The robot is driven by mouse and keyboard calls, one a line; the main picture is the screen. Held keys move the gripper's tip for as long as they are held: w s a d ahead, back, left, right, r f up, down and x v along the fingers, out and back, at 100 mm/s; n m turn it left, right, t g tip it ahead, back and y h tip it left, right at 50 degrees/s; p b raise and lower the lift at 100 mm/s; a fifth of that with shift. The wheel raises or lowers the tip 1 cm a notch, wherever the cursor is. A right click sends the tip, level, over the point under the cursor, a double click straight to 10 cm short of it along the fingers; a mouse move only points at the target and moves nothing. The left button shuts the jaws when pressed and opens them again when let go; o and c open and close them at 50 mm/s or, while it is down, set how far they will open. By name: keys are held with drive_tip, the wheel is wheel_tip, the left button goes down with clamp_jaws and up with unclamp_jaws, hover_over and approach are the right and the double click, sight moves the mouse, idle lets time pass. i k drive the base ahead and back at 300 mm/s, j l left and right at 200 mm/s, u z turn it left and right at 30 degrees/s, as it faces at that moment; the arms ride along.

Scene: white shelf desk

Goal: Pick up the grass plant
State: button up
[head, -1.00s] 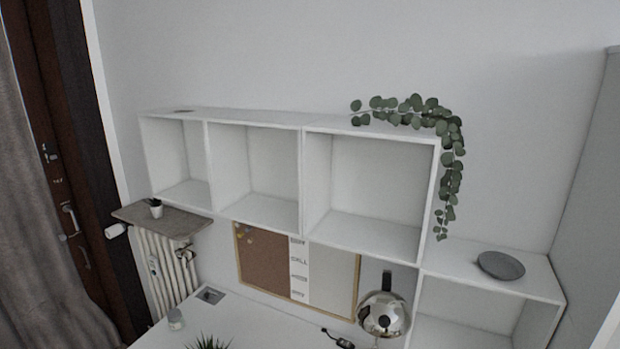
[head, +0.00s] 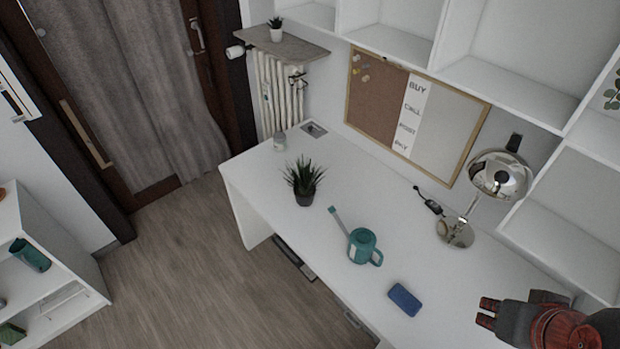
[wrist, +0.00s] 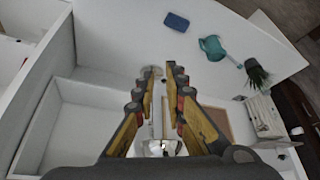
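The grass plant (head: 304,184), spiky green leaves in a small dark pot, stands upright on the white desk (head: 385,205) near its left end. It also shows in the wrist view (wrist: 257,74) at the upper right. My gripper (head: 487,313) is at the lower right of the head view, over the right part of the desk and well apart from the plant. In the wrist view its two fingers (wrist: 163,72) are spread with nothing between them.
A teal watering can (head: 364,247) stands between the plant and my gripper. A blue box-like item (head: 404,299) lies nearer the gripper. A chrome lamp (head: 497,178) stands at the back. A potted succulent (head: 276,29) sits on the radiator shelf.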

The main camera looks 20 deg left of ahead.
sight(304, 189)
drive_tip(key=j+z, duration=0.35)
drive_tip(key=j, duration=0.75)
drive_tip(key=k+j+z, duration=0.1)
drive_tip(key=j+z, duration=0.25)
drive_tip(key=j, duration=0.7)
